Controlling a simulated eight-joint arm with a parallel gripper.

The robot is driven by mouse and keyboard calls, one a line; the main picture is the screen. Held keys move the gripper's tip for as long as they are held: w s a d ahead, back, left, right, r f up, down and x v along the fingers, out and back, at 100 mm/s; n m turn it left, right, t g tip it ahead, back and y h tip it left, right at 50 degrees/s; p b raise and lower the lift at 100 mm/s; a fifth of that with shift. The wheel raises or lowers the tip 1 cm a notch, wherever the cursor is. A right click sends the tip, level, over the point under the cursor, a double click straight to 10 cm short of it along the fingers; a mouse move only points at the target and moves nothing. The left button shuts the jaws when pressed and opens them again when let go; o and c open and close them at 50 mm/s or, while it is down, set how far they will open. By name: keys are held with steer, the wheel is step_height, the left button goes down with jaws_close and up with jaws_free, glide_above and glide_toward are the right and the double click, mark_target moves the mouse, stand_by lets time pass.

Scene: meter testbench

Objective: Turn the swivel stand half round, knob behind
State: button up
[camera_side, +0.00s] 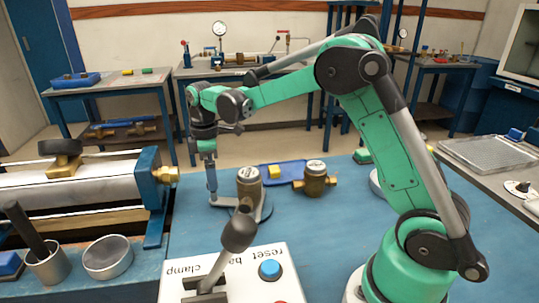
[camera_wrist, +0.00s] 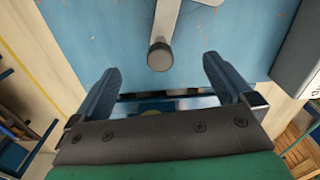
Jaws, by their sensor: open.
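The swivel stand (camera_side: 262,212) is a low grey piece on the blue bench in the side view, with a brass meter (camera_side: 250,183) apparently on it. In the wrist view its grey arm (camera_wrist: 180,18) comes down from the top edge and ends in a dark round knob (camera_wrist: 160,56). My gripper (camera_side: 212,192) is at the stand's left side in the side view, pointing down. In the wrist view its two blue fingers are open, with the knob in line with the gap between their tips. No contact with the knob shows. The rest of the stand is outside the wrist view.
A clamp and reset box (camera_side: 220,270) with a black lever (camera_side: 237,236) stands in front. A bench rig (camera_side: 80,190) is at left. Blue bench right of the stand is clear.

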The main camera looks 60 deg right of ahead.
steer(key=shift+f, duration=0.9)
steer(key=shift+c, duration=1.4)
